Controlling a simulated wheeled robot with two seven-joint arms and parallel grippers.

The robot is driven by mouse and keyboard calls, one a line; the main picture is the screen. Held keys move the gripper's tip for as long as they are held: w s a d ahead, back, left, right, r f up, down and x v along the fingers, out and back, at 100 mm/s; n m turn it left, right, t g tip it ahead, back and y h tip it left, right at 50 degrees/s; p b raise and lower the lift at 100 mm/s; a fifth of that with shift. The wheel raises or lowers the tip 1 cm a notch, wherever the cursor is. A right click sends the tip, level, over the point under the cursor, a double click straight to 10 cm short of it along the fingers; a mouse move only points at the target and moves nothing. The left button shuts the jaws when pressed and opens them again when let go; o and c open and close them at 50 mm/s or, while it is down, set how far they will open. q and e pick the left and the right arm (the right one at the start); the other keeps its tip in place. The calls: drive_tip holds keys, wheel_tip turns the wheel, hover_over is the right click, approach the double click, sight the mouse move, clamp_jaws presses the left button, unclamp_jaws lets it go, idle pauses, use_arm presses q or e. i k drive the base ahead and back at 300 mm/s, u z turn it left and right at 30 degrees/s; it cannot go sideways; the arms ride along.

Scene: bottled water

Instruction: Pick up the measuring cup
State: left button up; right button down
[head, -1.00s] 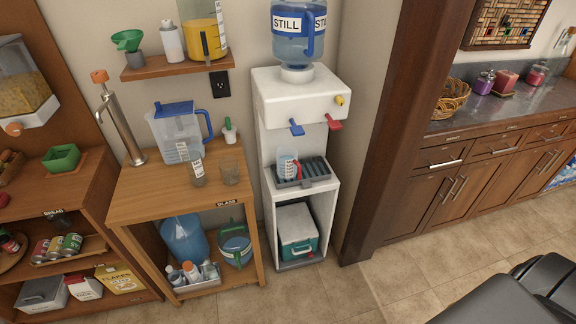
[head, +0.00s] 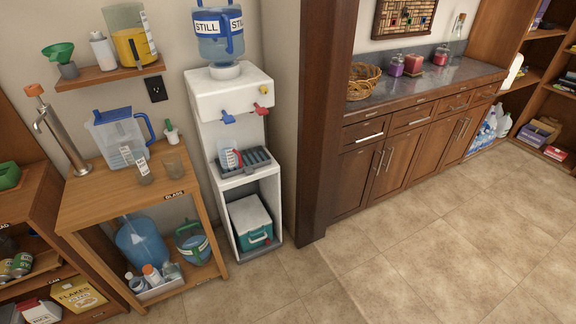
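A clear cup with a red handle and a white label, which looks like the measuring cup (head: 227,156), stands upright on the left part of the dark drip tray (head: 262,165) of the white water dispenser (head: 203,99). It is small here, and I cannot tell whether it holds water. The dispenser has a blue tap (head: 228,118) and a red tap (head: 261,110), and a large blue STILL bottle (head: 220,47) sits on top. Neither of my grippers is in view.
Left of the dispenser, a wooden table (head: 95,198) holds a blue-lidded pitcher (head: 117,140) and glasses. A teal-and-white cooler (head: 250,220) sits in the dispenser's lower bay. A dark wooden post (head: 322,130) stands to its right. Tiled floor (head: 400,260) is open in front.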

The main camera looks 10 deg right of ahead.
sight(229, 157)
drive_tip(key=z, duration=1.4)
drive_tip(key=i, duration=1.95)
drive_tip(key=u, duration=0.15)
